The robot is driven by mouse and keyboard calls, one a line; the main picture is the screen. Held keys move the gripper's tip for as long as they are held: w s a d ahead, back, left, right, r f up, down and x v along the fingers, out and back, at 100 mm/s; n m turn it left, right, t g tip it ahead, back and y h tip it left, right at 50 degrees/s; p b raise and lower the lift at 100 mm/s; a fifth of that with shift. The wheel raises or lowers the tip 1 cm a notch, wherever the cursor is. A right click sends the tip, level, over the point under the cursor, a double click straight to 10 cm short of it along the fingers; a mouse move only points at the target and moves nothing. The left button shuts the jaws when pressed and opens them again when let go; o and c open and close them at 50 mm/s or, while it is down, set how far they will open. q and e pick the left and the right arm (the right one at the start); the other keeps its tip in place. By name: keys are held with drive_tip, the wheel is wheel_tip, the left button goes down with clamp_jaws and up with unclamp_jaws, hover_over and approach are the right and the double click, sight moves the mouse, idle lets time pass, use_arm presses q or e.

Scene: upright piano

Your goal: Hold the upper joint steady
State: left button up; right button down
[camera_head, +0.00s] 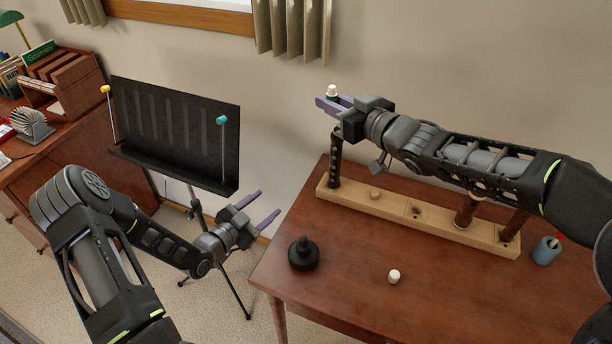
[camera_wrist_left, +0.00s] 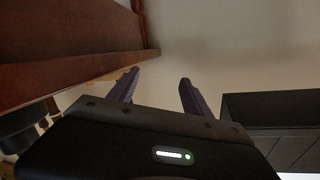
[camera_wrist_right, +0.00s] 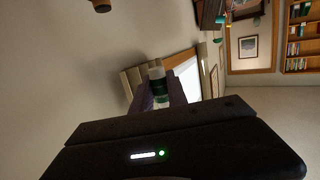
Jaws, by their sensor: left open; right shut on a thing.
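The upper joint (camera_head: 335,160) is a slim dark tube with small metal dots, upright at the left end of the wooden rack (camera_head: 345,198).
On the table (camera_head: 345,270) stand a black bell-shaped piece (camera_head: 303,254), a small white cylinder (camera_head: 394,277) and a blue cup (camera_head: 546,251). Brown pieces (camera_head: 467,211) stand at the rack's right, under my right arm. A black music stand (camera_head: 175,130) is behind my left arm.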

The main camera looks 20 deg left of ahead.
sight(332, 156)
use_arm(q)
drive_tip(key=w+d+r+n+t+h, duration=0.1)
drive_tip(key=w+d+r+n+h, duration=0.1)
drive_tip(key=d+r, duration=0.9)
wheel_tip(332, 156, up, 2)
drive_tip(key=shift+w+d+r+n+h, duration=0.1)
drive_tip(key=shift+w+d+n+h, duration=0.2)
drive_tip(key=shift+n, duration=0.2)
drive_tip(key=shift+w, duration=0.2)
drive_tip(key=x, duration=1.1)
drive_tip(key=shift+w, duration=0.35)
clamp_jaws()
